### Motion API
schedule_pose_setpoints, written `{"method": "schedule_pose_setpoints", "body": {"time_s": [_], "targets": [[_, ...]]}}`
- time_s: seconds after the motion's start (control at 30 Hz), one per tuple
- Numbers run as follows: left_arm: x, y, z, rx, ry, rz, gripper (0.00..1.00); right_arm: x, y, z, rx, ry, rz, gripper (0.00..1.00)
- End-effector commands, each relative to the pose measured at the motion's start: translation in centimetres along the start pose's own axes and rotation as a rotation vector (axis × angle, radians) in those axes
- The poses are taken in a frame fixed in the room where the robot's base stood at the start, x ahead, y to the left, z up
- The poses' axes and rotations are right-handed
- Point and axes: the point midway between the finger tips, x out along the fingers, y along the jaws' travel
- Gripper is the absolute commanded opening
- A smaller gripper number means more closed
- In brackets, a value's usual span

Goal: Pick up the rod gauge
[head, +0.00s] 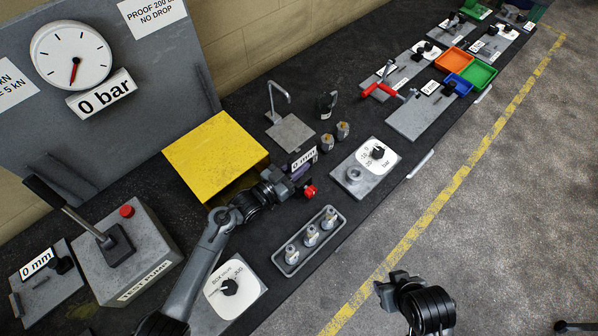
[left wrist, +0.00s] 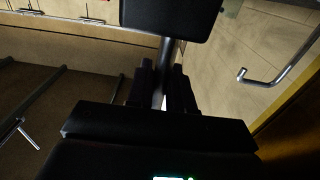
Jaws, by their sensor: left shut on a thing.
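The rod gauge (head: 303,160) shows a white "0 mm" display on a dark body, just beyond my left gripper. My left gripper (head: 297,184) is above the bench, to the right of the yellow block. In the left wrist view its two dark fingers (left wrist: 163,92) are shut on a grey rod (left wrist: 166,54) under a black box (left wrist: 170,16), which seems to be the gauge.
A steel hook stand (head: 290,133) and two small brass-coloured fittings (head: 342,130) stand behind the gauge. A tray (head: 288,258) with several fittings lies in front. The yellow block (head: 205,150) and test pump (head: 125,255) are left. A red knob (head: 310,191) shows beside my left gripper.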

Motion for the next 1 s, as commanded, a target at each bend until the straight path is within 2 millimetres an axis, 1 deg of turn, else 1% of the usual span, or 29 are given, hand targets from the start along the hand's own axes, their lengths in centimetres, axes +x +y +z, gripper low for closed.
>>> {"method": "schedule_pose_setpoints", "body": {"time_s": [0.03,0.27,0.47,0.77,1.0], "targets": [[0.1,-0.1,-0.5,0.003,0.008,0.000,0.00,0.0,0.0,0.0,0.001,0.000,-0.001,0.43],[0.1,-0.1,-1.5,0.003,0.010,0.001,0.00,-0.1,-0.1,-0.1,0.004,0.001,-0.003,0.43],[0.1,0.0,-3.5,0.004,0.010,0.000,0.00,-0.3,-0.1,-0.1,0.004,0.001,-0.003,0.43],[0.1,-0.1,-8.0,0.005,0.011,0.001,0.00,-0.4,0.0,-0.1,-0.001,0.000,0.001,0.43],[0.1,0.0,-12.0,0.005,0.011,0.000,0.00,-0.4,0.1,-0.1,-0.005,-0.001,0.004,0.43]]}}
